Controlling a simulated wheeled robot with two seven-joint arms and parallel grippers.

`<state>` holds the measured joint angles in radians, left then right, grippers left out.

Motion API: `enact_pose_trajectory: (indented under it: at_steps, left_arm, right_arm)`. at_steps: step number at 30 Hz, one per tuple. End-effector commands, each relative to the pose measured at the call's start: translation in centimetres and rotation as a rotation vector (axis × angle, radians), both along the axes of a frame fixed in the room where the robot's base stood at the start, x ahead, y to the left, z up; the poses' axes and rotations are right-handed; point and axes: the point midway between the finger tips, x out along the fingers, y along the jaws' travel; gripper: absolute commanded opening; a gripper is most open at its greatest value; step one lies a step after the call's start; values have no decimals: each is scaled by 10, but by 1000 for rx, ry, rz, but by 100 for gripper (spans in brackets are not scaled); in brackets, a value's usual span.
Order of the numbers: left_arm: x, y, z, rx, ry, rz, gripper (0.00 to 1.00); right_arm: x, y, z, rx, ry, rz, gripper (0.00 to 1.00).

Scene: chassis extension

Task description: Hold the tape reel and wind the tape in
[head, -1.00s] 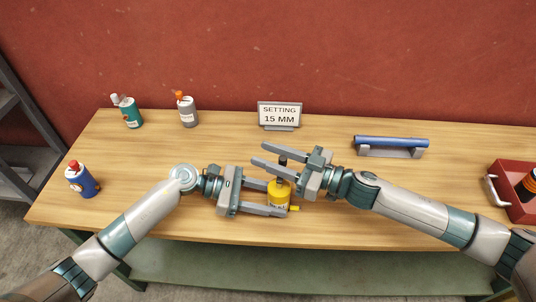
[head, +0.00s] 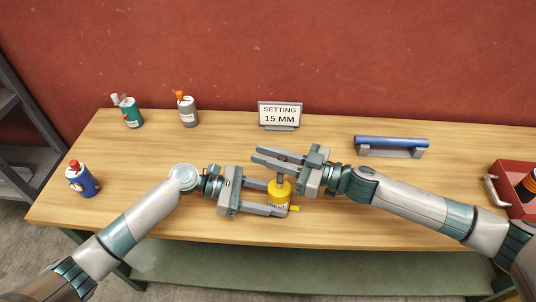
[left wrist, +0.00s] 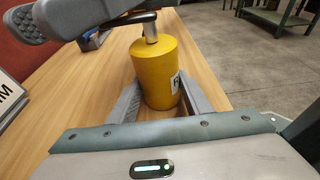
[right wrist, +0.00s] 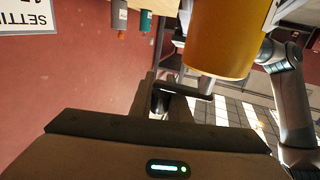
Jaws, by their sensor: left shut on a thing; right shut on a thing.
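The yellow tape reel (head: 279,194) stands upright near the bench's front edge, with a small yellow tab (head: 295,208) sticking out at its lower right. My left gripper (head: 279,199) is shut around its body from the left; the left wrist view shows the yellow body (left wrist: 157,75) between the fingers. A metal post (left wrist: 150,32) rises from its top to a dark crank arm (left wrist: 130,18). My right gripper (head: 258,155) is above the reel, shut on the crank's knob (right wrist: 160,101). The knob is mostly hidden by the fingers in the head view.
A sign (head: 279,114) reading "SETTING 15 MM" stands at the back. A blue bar on a grey stand (head: 391,142) is at the back right, a red box (head: 510,204) at far right. Teal (head: 131,113), grey (head: 188,111) and blue (head: 83,180) bottles stand left.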

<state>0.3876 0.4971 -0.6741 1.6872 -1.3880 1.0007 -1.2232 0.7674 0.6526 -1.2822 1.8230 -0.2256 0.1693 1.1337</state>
Motion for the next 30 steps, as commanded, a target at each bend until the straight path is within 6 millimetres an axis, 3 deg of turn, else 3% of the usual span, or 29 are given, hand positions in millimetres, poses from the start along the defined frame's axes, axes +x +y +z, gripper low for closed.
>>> enact_pose_trajectory:
  at_steps: [13, 30]
  left_arm:
    - [0, 0, -1, 0, 1, 0, 32]
    - [0, 0, -1, 0, 0, -1, 32]
  right_arm:
    - [-13, 17, 0, -1, -3, 325, 0]
    - [-45, 31, 0, 0, 0, 865, 0]
